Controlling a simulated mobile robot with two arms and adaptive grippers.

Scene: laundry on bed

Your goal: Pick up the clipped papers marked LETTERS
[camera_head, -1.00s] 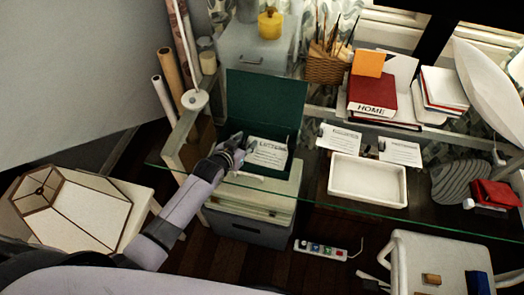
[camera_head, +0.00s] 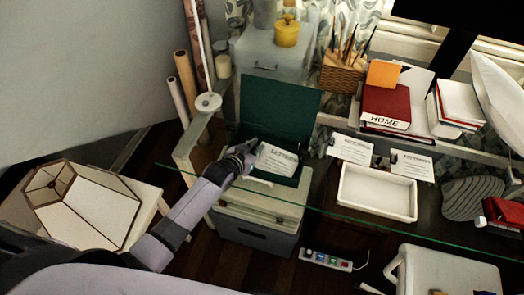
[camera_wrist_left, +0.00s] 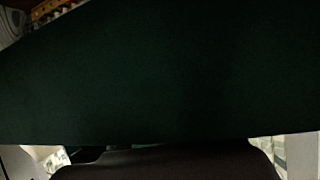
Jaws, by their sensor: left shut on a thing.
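The clipped papers marked LETTERS (camera_head: 277,160) are a white sheet with print, tilted at the open green box (camera_head: 281,105). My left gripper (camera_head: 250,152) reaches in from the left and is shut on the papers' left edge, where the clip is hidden. Whether the papers touch the box floor I cannot tell. In the left wrist view the green lid (camera_wrist_left: 160,75) fills most of the picture, and the papers cannot be made out. My right gripper is not in view.
Two other clipped papers (camera_head: 351,149) (camera_head: 411,166) lie behind a white tray (camera_head: 376,193). A lampshade (camera_head: 82,205) is at left. A clear bin (camera_head: 275,62) stands behind the lid.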

